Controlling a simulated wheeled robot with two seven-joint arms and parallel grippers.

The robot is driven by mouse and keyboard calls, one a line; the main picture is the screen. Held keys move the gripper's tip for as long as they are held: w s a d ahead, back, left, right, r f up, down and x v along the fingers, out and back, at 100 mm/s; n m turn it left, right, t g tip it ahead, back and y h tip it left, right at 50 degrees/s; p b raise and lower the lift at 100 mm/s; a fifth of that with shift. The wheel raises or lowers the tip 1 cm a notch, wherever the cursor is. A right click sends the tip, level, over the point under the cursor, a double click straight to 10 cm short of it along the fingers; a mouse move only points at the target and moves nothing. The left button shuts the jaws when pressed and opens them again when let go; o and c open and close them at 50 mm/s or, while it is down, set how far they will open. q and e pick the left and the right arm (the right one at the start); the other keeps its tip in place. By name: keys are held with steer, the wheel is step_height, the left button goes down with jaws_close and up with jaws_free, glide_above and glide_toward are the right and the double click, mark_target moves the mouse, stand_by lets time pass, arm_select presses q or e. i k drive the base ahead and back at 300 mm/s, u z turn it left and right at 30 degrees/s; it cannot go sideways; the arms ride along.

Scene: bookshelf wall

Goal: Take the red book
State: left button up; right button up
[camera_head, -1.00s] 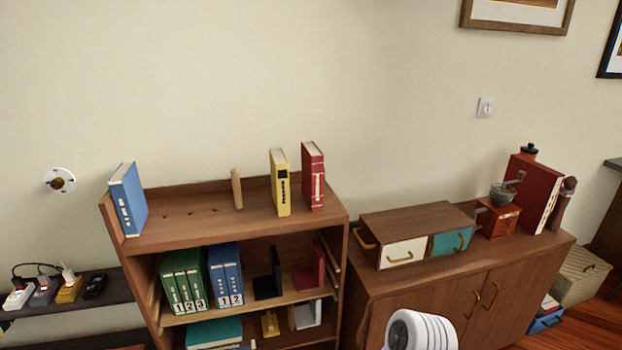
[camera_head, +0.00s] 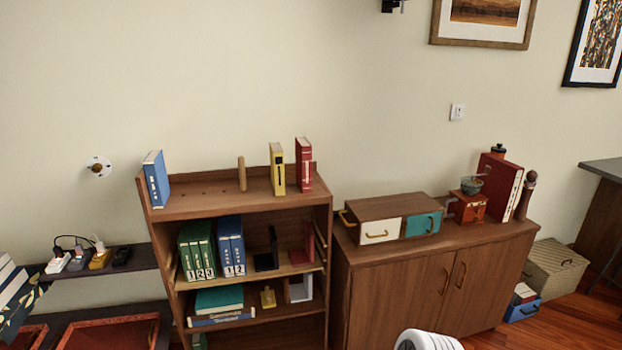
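A red book (camera_head: 303,165) stands upright on the top board of the wooden bookshelf (camera_head: 215,206), near its right end. A yellow book (camera_head: 277,169) stands just left of it. Another large red book or binder (camera_head: 497,187) stands on the low cabinet at the right, beside a coffee grinder. Neither of my grippers shows in the head view. A white rounded part, likely mine, shows at the bottom edge.
A blue book (camera_head: 156,180) and a wooden peg (camera_head: 242,174) stand on the shelf top. The cabinet (camera_head: 400,290) right of the shelf carries a small drawer box (camera_head: 392,218). Wooden floor shows at lower right.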

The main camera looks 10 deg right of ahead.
mark_target(302, 148)
steer(key=u, duration=1.4)
steer(key=k, duration=0.1)
steer(key=z, duration=2.35)
steer(key=i, duration=1)
steer(key=u, duration=0.15)
